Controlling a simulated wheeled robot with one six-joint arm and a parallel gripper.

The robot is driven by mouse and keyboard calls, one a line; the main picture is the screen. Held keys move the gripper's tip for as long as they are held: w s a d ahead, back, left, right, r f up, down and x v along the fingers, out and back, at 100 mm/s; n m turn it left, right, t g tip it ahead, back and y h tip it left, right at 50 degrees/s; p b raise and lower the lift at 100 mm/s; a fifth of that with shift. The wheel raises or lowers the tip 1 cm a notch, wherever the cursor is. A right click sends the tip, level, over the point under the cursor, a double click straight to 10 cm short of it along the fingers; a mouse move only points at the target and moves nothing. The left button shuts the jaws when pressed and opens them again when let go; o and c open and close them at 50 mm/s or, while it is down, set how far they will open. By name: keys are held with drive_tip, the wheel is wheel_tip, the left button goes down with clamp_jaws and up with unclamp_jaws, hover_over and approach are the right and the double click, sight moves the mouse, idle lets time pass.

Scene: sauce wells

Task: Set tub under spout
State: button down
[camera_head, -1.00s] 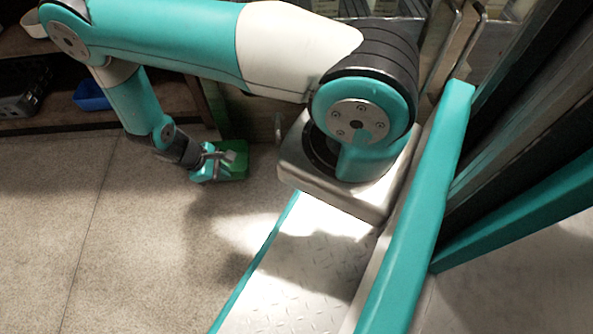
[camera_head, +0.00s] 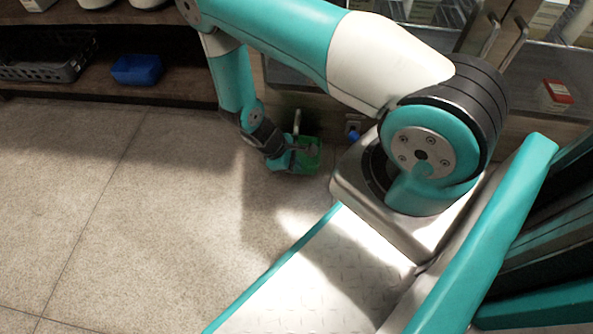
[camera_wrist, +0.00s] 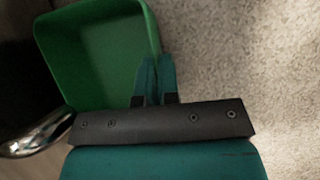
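A green open tub (camera_wrist: 92,50) fills the upper left of the wrist view, and its inside looks empty. In the head view the tub (camera_head: 312,156) is low over the floor by the cabinet front, partly hidden by my gripper (camera_head: 290,158). My gripper's fingers (camera_wrist: 155,78) are close together on the tub's side wall in the wrist view. A pale upright metal piece (camera_head: 297,122) shows just behind the tub; I cannot tell if it is the spout. A shiny curved metal part (camera_wrist: 38,136) lies left of my gripper in the wrist view.
A low shelf at the back left holds a blue bin (camera_head: 137,69) and a dark crate (camera_head: 45,66). A small blue part (camera_head: 353,134) sits low on the cabinet front, right of the tub. A red and white box (camera_head: 555,95) is at the right. The floor (camera_head: 110,220) at left is clear.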

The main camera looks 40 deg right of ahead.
drive_tip(key=shift+f, duration=0.8)
drive_tip(key=shift+r, duration=0.2)
drive_tip(key=shift+f, duration=0.1)
drive_tip(key=c, duration=1.4)
unclamp_jaws()
drive_tip(key=shift+o, duration=0.2)
